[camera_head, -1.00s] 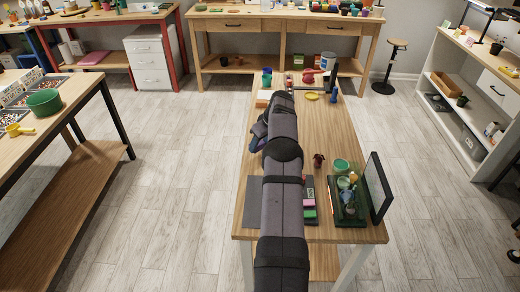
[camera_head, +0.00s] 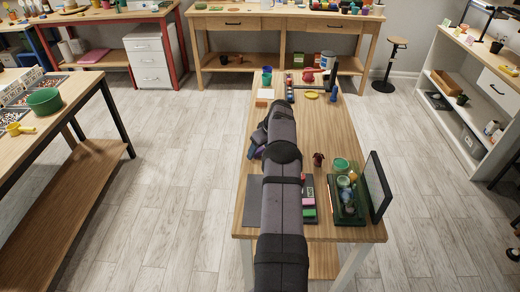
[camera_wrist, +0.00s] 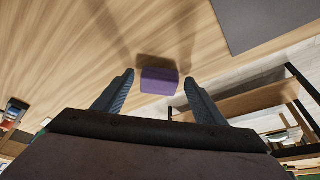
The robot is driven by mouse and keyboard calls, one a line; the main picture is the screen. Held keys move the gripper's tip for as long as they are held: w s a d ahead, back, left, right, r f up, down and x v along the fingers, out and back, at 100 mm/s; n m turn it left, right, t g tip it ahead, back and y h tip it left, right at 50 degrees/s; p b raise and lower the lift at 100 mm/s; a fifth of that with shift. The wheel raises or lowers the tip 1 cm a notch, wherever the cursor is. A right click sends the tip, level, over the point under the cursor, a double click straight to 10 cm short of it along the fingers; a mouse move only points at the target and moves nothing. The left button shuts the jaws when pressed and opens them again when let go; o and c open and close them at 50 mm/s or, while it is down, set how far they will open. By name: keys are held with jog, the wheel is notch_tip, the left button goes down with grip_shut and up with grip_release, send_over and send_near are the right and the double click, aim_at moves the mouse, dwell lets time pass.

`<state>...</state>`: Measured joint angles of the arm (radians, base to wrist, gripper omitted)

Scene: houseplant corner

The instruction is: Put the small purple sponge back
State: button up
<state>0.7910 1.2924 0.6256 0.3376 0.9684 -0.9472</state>
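The small purple sponge (camera_wrist: 159,81) lies on the wooden table, between and just past the fingertips in the wrist view. My gripper (camera_wrist: 158,77) is open, with a finger on each side of the sponge and a visible gap on both sides. In the head view my arm covers much of the table's middle, and I cannot make out the sponge clearly there. A dark holder (camera_head: 309,190) with a pink sponge (camera_head: 308,202) and a green sponge (camera_head: 309,212) sits just right of my arm, partly hidden by it.
A dark mat (camera_head: 252,207) lies left of my arm and shows in the wrist view (camera_wrist: 265,22). A green tray (camera_head: 338,220) with pots and a black upright panel (camera_head: 376,187) stand at the right. A dark red figurine (camera_head: 319,159) stands nearby.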

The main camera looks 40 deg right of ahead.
jog(key=shift+r, duration=0.1)
jog(key=shift+r, duration=0.15)
jog(key=b+v, duration=0.2)
jog(key=v, duration=0.9)
jog(key=shift+s+r, duration=0.25)
jog(key=shift+r, duration=0.1)
jog(key=shift+a, duration=0.1)
jog(key=s+a+g, duration=0.2)
jog(key=s+a, duration=0.1)
jog(key=a, duration=2.3)
jog(key=s+a+f+g, duration=0.1)
jog(key=s+a+f, duration=0.1)
jog(key=s+a, duration=0.6)
jog(key=s+a+f+g, duration=0.1)
jog(key=s+a+f, duration=0.1)
jog(key=s+a, duration=0.6)
jog(key=s, duration=0.5)
jog(key=shift+s, duration=0.3)
